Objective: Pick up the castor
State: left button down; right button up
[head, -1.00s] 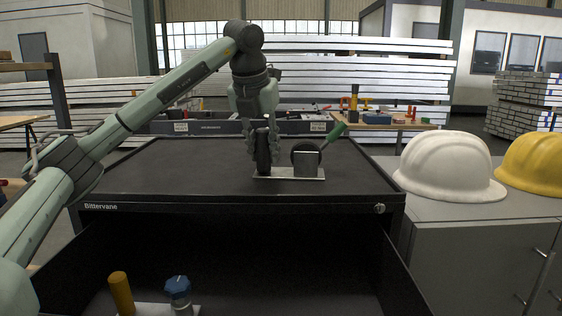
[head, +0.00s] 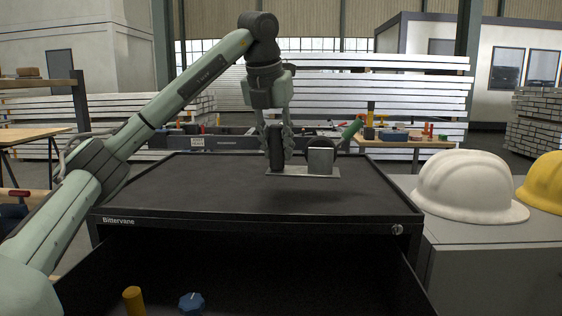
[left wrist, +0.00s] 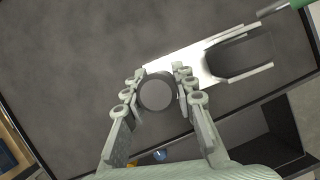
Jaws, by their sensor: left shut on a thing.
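The castor is a pale metal plate (head: 302,172) bearing a dark wheel in a metal bracket (head: 321,160), a green lever (head: 352,128) and an upright black cylinder (head: 277,150). It appears raised a little above the black top of the cabinet (head: 200,195). My left gripper (head: 276,134) points down and is shut on the black cylinder. In the left wrist view, the fingers (left wrist: 160,95) stand either side of the cylinder's round top, and the wheel (left wrist: 238,58) lies to its right. My right gripper is not in view.
The cabinet's open drawer (head: 250,265) holds an orange cylinder (head: 133,299) and a blue knob (head: 192,302). A white helmet (head: 468,187) and a yellow helmet (head: 545,183) stand on a grey cabinet at right. A bench with tools stands behind. The cabinet top around the castor is clear.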

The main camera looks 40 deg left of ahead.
pick_arm(q)
jog(key=s+a+r+p, duration=0.3)
jog(key=s+a+r, duration=0.3)
jog(key=s, duration=0.3)
jog(key=shift+r, duration=0.2)
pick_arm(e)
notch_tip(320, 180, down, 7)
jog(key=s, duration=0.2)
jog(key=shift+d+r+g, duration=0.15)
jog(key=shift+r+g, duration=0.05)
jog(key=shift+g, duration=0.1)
